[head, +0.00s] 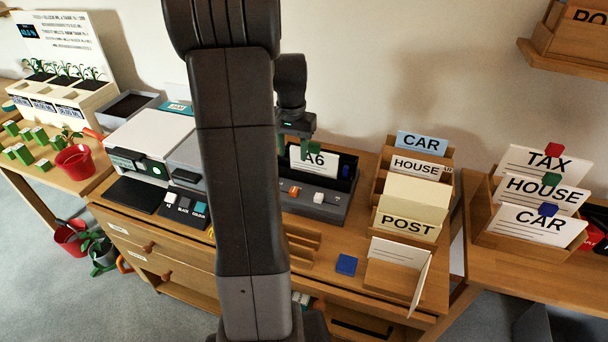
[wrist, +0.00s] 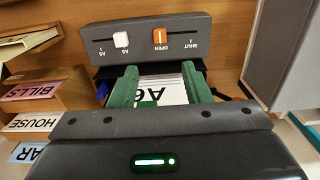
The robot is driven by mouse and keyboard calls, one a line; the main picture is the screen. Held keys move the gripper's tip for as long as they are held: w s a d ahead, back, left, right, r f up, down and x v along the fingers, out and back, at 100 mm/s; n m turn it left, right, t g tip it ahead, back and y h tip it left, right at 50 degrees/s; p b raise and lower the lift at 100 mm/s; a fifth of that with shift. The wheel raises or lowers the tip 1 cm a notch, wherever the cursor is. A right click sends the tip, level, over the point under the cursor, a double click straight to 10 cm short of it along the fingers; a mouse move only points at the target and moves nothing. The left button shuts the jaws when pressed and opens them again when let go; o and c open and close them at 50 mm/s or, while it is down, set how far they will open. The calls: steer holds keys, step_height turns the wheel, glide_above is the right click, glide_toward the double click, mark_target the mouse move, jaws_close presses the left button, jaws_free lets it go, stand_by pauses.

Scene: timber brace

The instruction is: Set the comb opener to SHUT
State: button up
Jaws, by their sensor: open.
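The dark grey comb machine (head: 335,212) stands on the wooden desk. In the wrist view its front panel (wrist: 190,30) shows upside down, with an orange knob (wrist: 159,37) at the OPEN mark and the SHUT mark to its right. The orange knob also shows in the head view (head: 295,190). A white knob (wrist: 121,40) sits on another slot, beside the size marks. A white A6 stack (wrist: 163,90) stands in the machine. My gripper (wrist: 160,78) is open, its green fingers either side of the stack in the picture; whether they touch it I cannot tell.
To the right of the machine a wooden rack holds CAR, HOUSE and POST (head: 406,228) cards. A blue block (head: 346,264) lies on the desk front. A white-topped machine (head: 150,140) stands left. My arm hides the desk's middle.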

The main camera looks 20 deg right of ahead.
mark_target(294, 189)
step_height(294, 189, down, 14)
steer(key=shift+r, duration=0.15)
stand_by(0.3)
